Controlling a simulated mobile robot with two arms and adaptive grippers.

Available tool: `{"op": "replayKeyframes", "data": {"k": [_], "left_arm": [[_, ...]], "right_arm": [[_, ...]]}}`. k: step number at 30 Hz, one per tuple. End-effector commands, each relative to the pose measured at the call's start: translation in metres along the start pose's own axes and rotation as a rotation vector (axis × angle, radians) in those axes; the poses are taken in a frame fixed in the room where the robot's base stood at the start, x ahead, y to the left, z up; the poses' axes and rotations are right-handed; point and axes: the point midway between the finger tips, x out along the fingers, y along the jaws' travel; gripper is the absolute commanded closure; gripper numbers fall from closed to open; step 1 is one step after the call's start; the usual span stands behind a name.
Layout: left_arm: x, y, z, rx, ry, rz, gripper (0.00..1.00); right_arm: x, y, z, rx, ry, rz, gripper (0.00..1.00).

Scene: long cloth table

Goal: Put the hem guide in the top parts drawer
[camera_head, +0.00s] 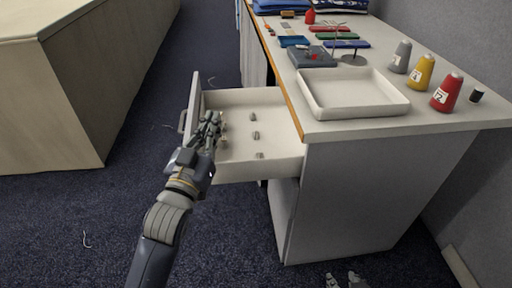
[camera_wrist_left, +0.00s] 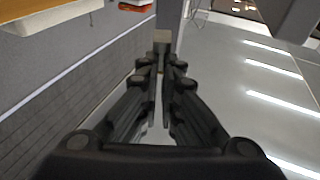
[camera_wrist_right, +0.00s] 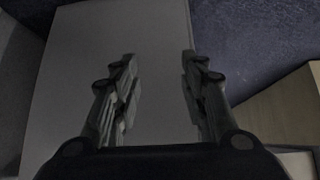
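The top parts drawer (camera_head: 262,97) is pulled open from the left side of the white cabinet, with several small metallic pieces (camera_head: 256,135) inside. My left gripper (camera_head: 212,118) is over the drawer's front end, near its front panel. The block cannot be made out in the head view. My right gripper (camera_head: 346,281) shows only at the bottom edge; in the right wrist view its fingers (camera_wrist_right: 159,75) are apart and empty.
On the cabinet top stand a white tray (camera_head: 312,103), grey, yellow and red thread cones (camera_head: 447,93), and a grey-blue box (camera_head: 311,57). A light wooden-sided unit (camera_head: 75,90) stands at the left. Dark carpet (camera_head: 80,215) lies between, mostly clear.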

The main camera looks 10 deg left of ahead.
Motion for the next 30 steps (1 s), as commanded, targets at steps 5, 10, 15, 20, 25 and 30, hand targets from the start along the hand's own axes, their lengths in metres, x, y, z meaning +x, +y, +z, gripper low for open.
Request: {"op": "replayKeyframes", "data": {"k": [5, 10, 15, 20, 25, 30], "left_arm": [[0.015, -0.004, 0.01, 0.006, 0.025, 0.006, 1.0], [0.023, -0.006, 0.009, 0.008, 0.031, 0.007, 1.0], [0.022, -0.007, 0.019, 0.008, 0.03, 0.007, 1.0], [0.018, -0.007, 0.037, 0.008, 0.029, 0.007, 1.0], [0.014, -0.007, 0.055, 0.009, 0.03, 0.006, 1.0], [0.011, -0.007, 0.066, 0.009, 0.032, 0.006, 1.0]], "right_arm": [[-0.024, 0.0, -0.02, 0.0, 0.071, 0.002, 0.6], [-0.041, 0.0, -0.031, 0.0, 0.105, 0.002, 0.6], [-0.043, -0.002, -0.053, -0.001, 0.198, -0.003, 0.6], [-0.046, -0.007, -0.088, -0.004, 0.367, -0.013, 0.6], [-0.058, -0.012, -0.125, -0.005, 0.549, -0.024, 0.6], [-0.071, -0.015, -0.149, -0.004, 0.68, -0.032, 0.6]]}}
